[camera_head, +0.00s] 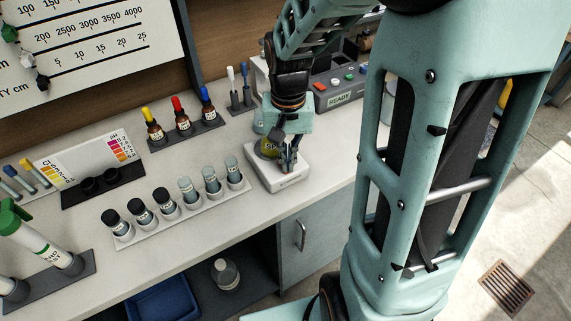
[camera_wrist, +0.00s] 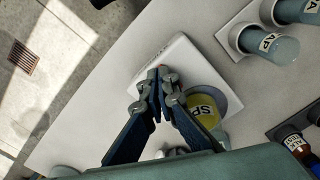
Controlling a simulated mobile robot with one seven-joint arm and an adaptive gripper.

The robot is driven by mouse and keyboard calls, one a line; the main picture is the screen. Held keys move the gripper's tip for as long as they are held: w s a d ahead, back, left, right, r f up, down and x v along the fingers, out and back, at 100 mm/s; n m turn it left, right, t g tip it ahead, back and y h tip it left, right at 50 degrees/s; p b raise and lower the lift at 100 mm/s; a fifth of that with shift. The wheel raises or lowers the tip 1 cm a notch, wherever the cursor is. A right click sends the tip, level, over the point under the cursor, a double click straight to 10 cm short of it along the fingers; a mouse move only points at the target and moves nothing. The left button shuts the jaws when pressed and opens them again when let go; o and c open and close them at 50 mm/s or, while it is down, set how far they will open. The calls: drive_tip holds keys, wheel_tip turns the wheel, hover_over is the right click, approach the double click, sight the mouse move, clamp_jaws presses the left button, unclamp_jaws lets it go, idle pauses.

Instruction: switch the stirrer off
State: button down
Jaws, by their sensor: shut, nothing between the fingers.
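The stirrer (camera_head: 264,176) is a low white box on the counter; it fills the middle of the wrist view (camera_wrist: 183,52). My gripper (camera_head: 289,167) is shut and empty, pointing down at the stirrer's front part beside the jar. In the wrist view its closed fingertips (camera_wrist: 158,72) are over the white top, near or touching it. A small reddish spot shows at the tips. The switch itself is mostly hidden by the fingers.
A white rack of capped vials (camera_head: 180,214) stands left of the stirrer. Dropper bottles (camera_head: 183,122) stand behind it. A grey box reading "READY" (camera_head: 340,97) with coloured buttons is at the back. The counter's front edge (camera_head: 312,197) is close to the stirrer.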

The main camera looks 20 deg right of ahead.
drive_tip(key=shift+r+p, duration=2.85)
drive_tip(key=shift+r, duration=0.6)
